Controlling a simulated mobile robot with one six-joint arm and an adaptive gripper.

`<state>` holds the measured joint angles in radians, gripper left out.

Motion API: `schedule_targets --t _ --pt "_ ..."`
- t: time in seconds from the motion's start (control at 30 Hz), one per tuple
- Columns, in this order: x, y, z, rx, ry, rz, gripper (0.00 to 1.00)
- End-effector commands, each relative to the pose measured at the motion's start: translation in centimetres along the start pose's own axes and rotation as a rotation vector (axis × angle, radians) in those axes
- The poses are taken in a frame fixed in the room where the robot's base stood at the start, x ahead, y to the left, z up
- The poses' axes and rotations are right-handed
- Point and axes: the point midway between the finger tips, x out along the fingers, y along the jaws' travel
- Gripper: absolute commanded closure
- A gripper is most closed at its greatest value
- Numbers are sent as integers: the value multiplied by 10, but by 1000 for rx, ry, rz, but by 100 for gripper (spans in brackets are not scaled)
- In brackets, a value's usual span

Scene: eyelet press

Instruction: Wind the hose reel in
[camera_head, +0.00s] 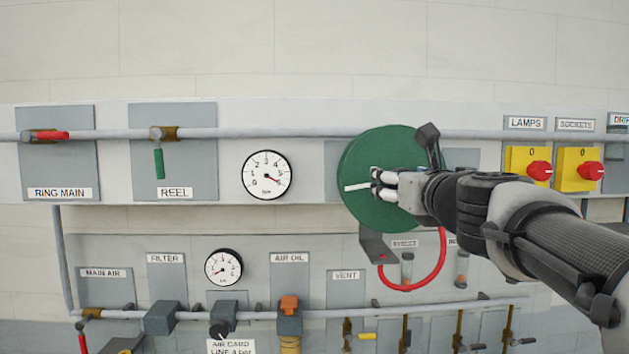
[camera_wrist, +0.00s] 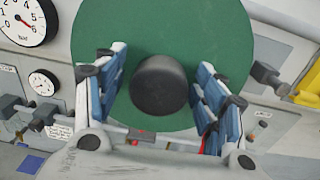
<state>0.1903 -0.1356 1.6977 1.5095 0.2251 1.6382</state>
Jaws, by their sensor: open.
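The hose reel (camera_head: 364,165) is a round green disc on the grey wall panel, right of the middle in the head view. In the wrist view the reel's green face (camera_wrist: 200,50) fills the upper middle. A dark round knob (camera_wrist: 159,85) stands out in front of it, between the open fingers of my gripper (camera_wrist: 162,95). I see no clear contact between fingers and knob. In the head view my gripper (camera_head: 380,186) is in front of the reel and hides its right part. A red hose (camera_head: 443,262) loops below the reel.
A grey pipe (camera_head: 290,132) runs across the panel behind the reel. A gauge (camera_head: 266,175) is left of the reel. Yellow switches with red knobs (camera_head: 538,171) are at the right, near my arm. The REEL valve's green handle (camera_head: 159,163) hangs down. Lower pipework (camera_head: 260,313) runs beneath.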

Motion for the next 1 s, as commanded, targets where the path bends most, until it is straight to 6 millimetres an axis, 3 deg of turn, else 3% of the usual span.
schedule_targets --t 0.23,0.7,1.0 --pt "-14 0 0 0 -1 -1 36" --pt "-105 -1 1 -2 -2 -3 36" --pt "-121 0 0 -1 0 -1 36"
